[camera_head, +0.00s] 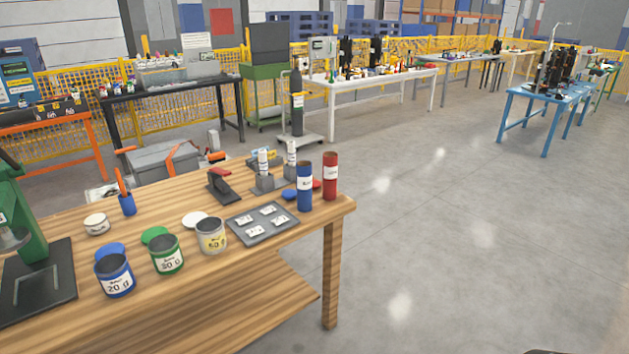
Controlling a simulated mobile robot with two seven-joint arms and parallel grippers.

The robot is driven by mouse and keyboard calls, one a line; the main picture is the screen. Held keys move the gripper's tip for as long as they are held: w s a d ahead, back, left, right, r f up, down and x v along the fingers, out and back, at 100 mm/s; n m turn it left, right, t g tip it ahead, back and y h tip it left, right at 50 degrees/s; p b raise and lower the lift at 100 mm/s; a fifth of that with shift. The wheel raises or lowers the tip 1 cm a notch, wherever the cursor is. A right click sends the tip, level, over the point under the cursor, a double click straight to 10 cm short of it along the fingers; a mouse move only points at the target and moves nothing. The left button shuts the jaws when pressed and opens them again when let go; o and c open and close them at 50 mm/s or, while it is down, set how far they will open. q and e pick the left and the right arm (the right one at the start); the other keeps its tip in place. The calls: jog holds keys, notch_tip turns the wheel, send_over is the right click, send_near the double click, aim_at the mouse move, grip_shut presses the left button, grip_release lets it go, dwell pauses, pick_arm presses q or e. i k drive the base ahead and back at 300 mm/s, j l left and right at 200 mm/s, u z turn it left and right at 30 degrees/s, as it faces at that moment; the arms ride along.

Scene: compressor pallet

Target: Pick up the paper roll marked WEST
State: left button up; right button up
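No label reading WEST is legible, and I cannot tell which thing is the paper roll. On the wooden table (190,285), two upright white cylinders with small markings, one at the left (263,161) and one at the right (292,152), stand in grey holders. Near the table's right corner stand a blue cylinder (305,198) and a red cylinder (330,188), each with a white label too small to read.
The wooden table also holds a blue tin (115,278), a green tin (166,257), a white tin (211,238), a grey tray with cards (262,223) and a green press (30,215). Open floor (450,230) lies to the right. Several workbenches stand behind.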

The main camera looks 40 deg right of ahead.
aim_at(262, 152)
jog(key=i+l, duration=0.1)
jog(key=l, duration=2.05)
jog(key=i+l, duration=0.15)
jog(key=l, duration=0.95)
jog(key=i+l, duration=0.15)
jog(key=i, duration=0.6)
